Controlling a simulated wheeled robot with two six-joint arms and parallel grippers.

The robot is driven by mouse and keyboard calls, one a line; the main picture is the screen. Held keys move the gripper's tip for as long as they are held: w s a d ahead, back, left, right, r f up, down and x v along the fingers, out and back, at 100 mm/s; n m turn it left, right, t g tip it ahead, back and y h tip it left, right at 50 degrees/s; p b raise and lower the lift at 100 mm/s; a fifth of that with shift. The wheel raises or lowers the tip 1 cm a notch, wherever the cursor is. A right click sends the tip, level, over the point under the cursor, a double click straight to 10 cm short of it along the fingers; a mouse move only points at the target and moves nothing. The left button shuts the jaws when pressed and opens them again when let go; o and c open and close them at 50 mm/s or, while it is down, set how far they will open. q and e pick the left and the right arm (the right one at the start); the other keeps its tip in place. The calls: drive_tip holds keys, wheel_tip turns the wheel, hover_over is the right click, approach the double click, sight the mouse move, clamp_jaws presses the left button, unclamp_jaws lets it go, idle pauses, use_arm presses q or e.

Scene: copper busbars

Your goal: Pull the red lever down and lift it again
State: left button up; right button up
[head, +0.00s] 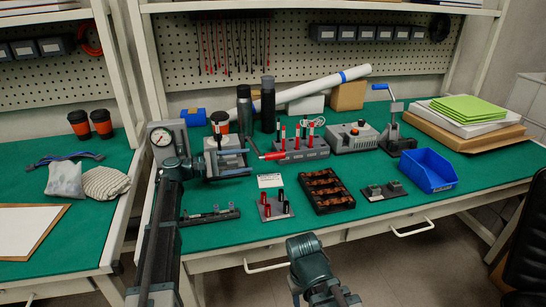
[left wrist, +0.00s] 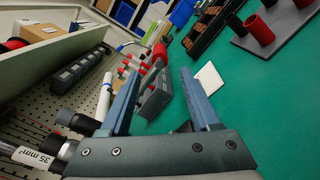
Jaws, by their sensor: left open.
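In the head view the red lever (head: 272,156) sticks out at the left end of a grey block (head: 312,152) that carries several upright red-tipped pieces. My left gripper (head: 251,159) is open, its two blue fingers pointing right, with the lever's red grip just beyond the fingertips. In the left wrist view the red grip (left wrist: 160,53) shows between and beyond the open fingertips. No contact is visible. Part of my right arm shows at the bottom of the head view, but its gripper cannot be made out.
Behind the lever stand dark bottles (head: 268,104) and a long white tube (head: 318,86). To the right are a grey control box (head: 352,138) and a blue-handled press (head: 394,130). In front are a black tray (head: 327,190) and a blue bin (head: 428,170).

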sight(268, 158)
use_arm(q)
drive_tip(key=x, duration=1)
drive_tip(key=shift+w+d, duration=0.1)
drive_tip(key=shift+d, duration=0.3)
clamp_jaws()
drive_tip(key=shift+s+f, duration=0.1)
drive_tip(key=shift+s, duration=0.15)
idle(0.6)
